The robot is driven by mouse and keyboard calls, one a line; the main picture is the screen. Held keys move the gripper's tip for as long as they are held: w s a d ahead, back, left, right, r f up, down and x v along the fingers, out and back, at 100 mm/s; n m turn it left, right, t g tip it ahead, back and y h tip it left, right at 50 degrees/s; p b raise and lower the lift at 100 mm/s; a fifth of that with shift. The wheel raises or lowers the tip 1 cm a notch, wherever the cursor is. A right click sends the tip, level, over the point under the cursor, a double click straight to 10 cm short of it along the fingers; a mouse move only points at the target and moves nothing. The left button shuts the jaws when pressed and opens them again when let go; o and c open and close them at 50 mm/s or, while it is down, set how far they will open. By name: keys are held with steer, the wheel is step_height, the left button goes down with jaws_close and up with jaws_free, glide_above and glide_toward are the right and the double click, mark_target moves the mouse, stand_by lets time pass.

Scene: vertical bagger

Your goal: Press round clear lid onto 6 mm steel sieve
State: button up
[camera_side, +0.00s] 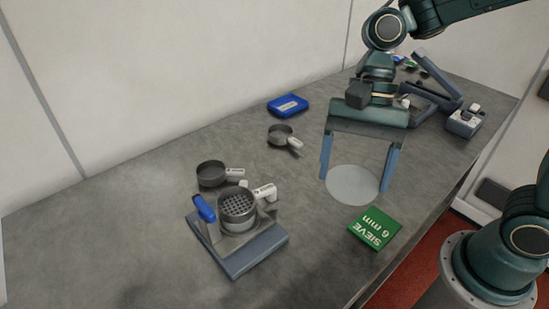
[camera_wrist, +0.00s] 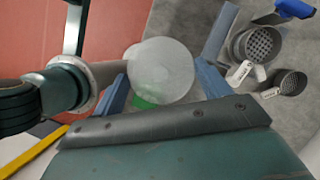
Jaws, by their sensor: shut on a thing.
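My gripper (camera_side: 355,180) is shut on the round clear lid (camera_side: 353,186), one blue-grey finger at each side of its rim. The lid is held roughly level, and it appears above the bench. It also shows in the wrist view (camera_wrist: 160,72) between the fingers. The 6 mm steel sieve is most likely the perforated round cup (camera_side: 238,205) in the grey fixture at lower left, with a white tag on its handle. It stands open on top, apart from the lid. The wrist view shows its perforated bottom (camera_wrist: 258,45) at upper right.
A green card reading "SIEVE 6 mm" (camera_side: 376,229) lies near the bench's front edge. The fixture (camera_side: 250,253) has an upright blue-handled part (camera_side: 204,208). Two other tagged cups (camera_side: 211,174) (camera_side: 281,134) and a blue box (camera_side: 288,105) stand behind. The bench between lid and fixture looks clear.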

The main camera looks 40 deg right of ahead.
steer(key=shift+w, duration=0.1)
steer(key=shift+w+a, duration=0.25)
steer(key=shift+w, duration=0.35)
steer(key=w+a+f, duration=0.1)
steer(key=w+a, duration=0.4)
steer(key=w, duration=0.3)
steer(key=w+a+f, duration=0.1)
steer(key=w+a, duration=0.4)
steer(key=w, duration=0.3)
steer(key=shift+w+a+f, duration=0.25)
steer(key=shift+w+f, duration=0.05)
steer(key=shift+f, duration=0.1)
steer(key=shift+f, duration=0.2)
steer(key=shift+f, duration=3.3)
steer(key=shift+f, duration=0.6)
